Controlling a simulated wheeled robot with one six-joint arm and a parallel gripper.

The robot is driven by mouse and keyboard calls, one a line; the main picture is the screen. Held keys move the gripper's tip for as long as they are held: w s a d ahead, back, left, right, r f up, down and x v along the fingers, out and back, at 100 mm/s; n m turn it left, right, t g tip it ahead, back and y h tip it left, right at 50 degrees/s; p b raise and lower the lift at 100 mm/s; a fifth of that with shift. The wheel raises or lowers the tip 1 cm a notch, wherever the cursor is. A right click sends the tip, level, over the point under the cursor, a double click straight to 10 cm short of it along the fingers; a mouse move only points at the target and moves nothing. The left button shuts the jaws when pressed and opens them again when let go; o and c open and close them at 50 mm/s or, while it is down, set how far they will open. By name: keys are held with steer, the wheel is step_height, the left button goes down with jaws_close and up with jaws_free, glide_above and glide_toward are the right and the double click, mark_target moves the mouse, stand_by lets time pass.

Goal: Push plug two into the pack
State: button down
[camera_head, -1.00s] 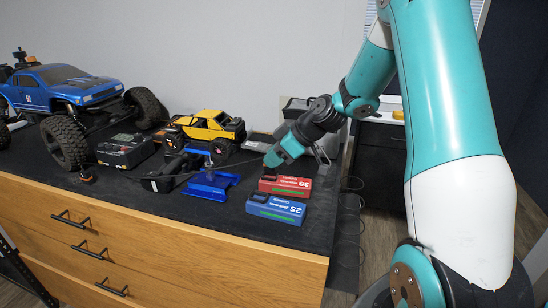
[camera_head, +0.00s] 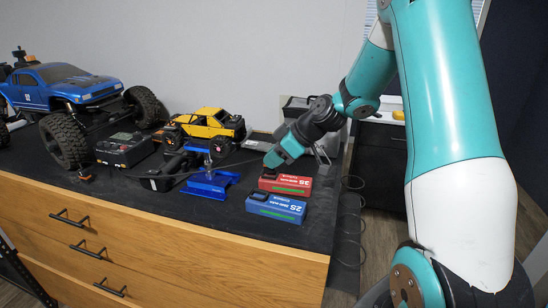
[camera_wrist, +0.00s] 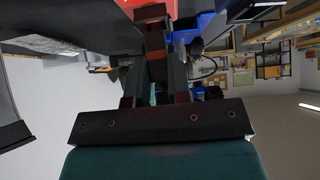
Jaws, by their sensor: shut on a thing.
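A red battery pack (camera_head: 288,185) lies on the dark bench top, and part of it also shows at the top of the wrist view (camera_wrist: 122,4). A blue battery pack (camera_head: 275,208) lies in front of it. My gripper (camera_head: 270,163) is low at the left end of the red pack. In the wrist view my gripper (camera_wrist: 155,50) is shut on a small dark plug (camera_wrist: 152,13), which is against or very near the red pack. I cannot tell how far the plug sits in the pack. The gripper hides much of it.
A blue stand (camera_head: 207,188) is left of the packs. A yellow crawler (camera_head: 208,123), a black charger (camera_head: 124,150) and a large blue truck (camera_head: 66,85) stand farther left. A dark cable runs left from the gripper area. The bench's right edge is close to the packs.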

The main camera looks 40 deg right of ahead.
steer(key=shift+f+b, duration=0.8)
steer(key=shift+f, duration=0.1)
steer(key=c, duration=1)
jaws_free()
steer(key=b+v, duration=0.2)
steer(key=v, duration=1.5)
steer(key=shift+s+r+b, duration=0.15)
steer(key=shift+r+b, duration=0.05)
steer(key=shift+b, duration=0.1)
